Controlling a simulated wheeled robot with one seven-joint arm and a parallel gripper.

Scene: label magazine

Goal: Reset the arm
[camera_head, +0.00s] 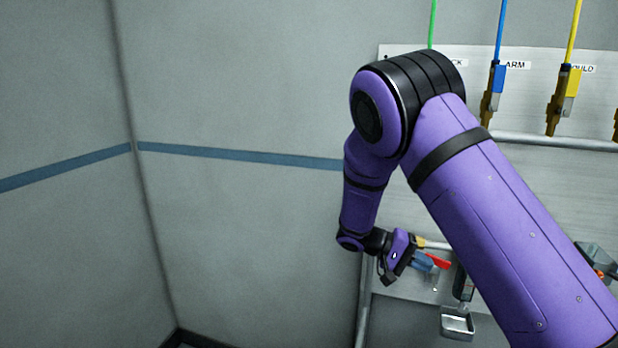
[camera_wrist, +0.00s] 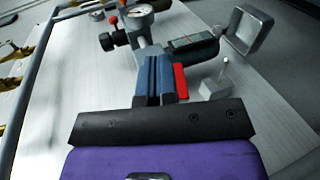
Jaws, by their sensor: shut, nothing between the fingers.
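My arm is purple with black joints and reaches in from the lower right in the head view. My gripper (camera_wrist: 159,58) shows in the wrist view as two blue-grey fingers pressed side by side, with nothing visible between them. In the head view my gripper (camera_head: 431,265) is small, low in front of the panel and partly overlapped by other parts. A red piece (camera_wrist: 181,82) shows just right of the fingers in the wrist view; I cannot tell whether they touch.
The panel (camera_wrist: 90,90) carries a round gauge (camera_wrist: 137,14), a dark device with a display (camera_wrist: 193,42), a square metal cup (camera_wrist: 249,31) and a small post (camera_wrist: 226,77). A rail (camera_head: 560,142) and hanging connectors (camera_head: 497,80) are at upper right. Bare wall (camera_head: 240,80) stands left.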

